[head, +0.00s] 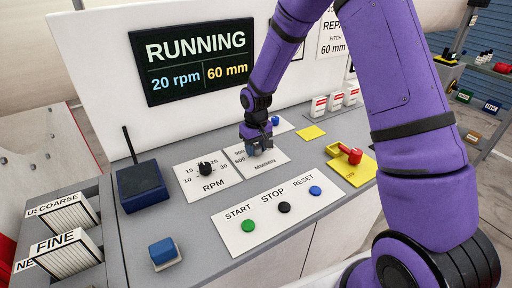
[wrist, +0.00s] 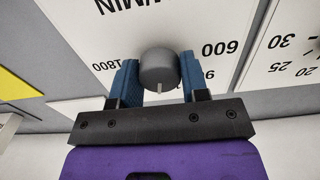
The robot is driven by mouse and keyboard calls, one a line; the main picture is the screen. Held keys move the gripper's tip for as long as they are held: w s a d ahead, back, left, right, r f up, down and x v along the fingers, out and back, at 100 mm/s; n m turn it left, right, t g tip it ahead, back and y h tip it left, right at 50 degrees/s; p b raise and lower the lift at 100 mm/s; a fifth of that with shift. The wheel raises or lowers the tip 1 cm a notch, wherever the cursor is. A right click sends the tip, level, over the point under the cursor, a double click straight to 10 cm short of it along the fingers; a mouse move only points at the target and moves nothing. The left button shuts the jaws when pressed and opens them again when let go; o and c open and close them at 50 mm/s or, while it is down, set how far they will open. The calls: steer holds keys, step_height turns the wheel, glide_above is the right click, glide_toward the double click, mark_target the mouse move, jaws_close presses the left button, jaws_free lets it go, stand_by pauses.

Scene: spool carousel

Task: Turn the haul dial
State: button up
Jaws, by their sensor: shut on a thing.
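The haul dial (wrist: 158,68) is a round grey knob on a white plate marked MM/MIN. In the wrist view its pale pointer mark faces the gripper body. The numbers 600, 1800 and a partly covered 90- show around it. My gripper (wrist: 158,62) has its two blue fingers on either side of the knob, shut on it. In the head view my gripper (head: 257,141) is over the MM/MIN plate (head: 268,160) and mostly hides the knob.
A screen (head: 195,62) reads RUNNING, 20 rpm, 60 mm. The RPM dial (head: 205,168) is left of my gripper. Green START (head: 248,226), black STOP (head: 284,207) and blue RESET (head: 315,190) buttons lie in front. A red switch (head: 352,155) on a yellow plate is to the right.

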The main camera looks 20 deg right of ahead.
mark_target(256, 146)
steer(key=shift+n, duration=1.2)
steer(key=o, duration=0.9)
step_height(256, 146, up, 10)
steer(key=shift+f, duration=0.25)
steer(key=shift+r, duration=0.65)
